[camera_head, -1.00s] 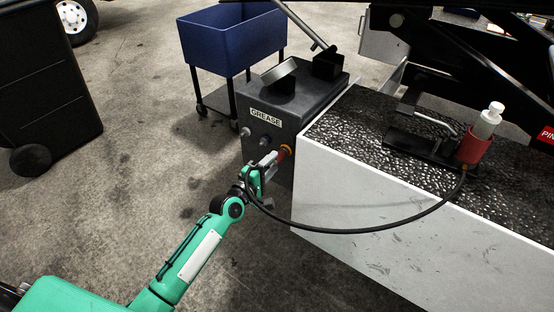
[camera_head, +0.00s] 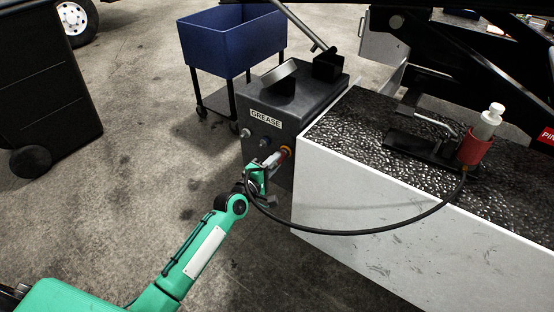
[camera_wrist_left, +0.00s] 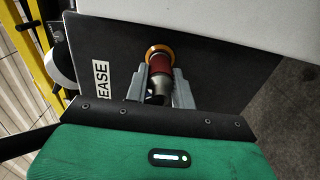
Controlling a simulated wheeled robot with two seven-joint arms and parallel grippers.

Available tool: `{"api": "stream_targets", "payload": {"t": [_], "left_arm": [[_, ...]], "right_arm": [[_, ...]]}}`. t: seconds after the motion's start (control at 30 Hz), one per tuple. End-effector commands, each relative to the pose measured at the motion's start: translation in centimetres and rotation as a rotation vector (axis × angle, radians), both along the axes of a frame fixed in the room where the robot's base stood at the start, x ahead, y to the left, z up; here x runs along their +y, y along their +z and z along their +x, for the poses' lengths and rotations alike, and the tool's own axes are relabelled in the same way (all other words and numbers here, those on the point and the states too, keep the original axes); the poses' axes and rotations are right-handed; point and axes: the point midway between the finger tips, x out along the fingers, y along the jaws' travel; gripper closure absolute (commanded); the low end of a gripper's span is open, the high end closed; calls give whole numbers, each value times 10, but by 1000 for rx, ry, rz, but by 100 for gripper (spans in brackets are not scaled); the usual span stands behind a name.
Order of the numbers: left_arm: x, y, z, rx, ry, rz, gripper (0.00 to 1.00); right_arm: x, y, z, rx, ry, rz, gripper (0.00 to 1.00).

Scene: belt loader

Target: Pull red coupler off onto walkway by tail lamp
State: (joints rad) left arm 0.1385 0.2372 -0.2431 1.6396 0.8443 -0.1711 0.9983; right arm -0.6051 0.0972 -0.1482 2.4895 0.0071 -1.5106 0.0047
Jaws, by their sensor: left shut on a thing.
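The red coupler (camera_wrist_left: 160,66) sits at an orange ring on the face of the dark grease box (camera_head: 296,102). In the head view the red coupler (camera_head: 284,153) shows just beyond my gripper. My left gripper (camera_head: 270,165) is shut on the coupler, one finger on each side of it in the wrist view (camera_wrist_left: 160,86). A black hose (camera_head: 350,232) runs from the gripper across to the walkway (camera_head: 350,128), a dark textured surface with white sides. I cannot make out a tail lamp for certain. My right gripper is not in view.
A red holder (camera_head: 475,150) with a white-capped bottle and a black pedal-like device (camera_head: 420,146) stand on the walkway. A blue cart (camera_head: 230,42) is behind the grease box. A dark bin (camera_head: 45,85) stands at left. Open concrete floor lies between.

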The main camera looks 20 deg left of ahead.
Motion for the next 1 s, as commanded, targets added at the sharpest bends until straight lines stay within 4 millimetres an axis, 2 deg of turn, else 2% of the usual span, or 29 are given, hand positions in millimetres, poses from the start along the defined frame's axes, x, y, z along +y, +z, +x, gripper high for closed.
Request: {"api": "stream_targets", "payload": {"t": [0.6, 1.0], "left_arm": [[4, 0, -11, 1, 0, 0, 100], [4, 0, -11, 0, 0, 0, 100]], "right_arm": [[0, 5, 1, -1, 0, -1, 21], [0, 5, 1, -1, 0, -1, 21]]}}
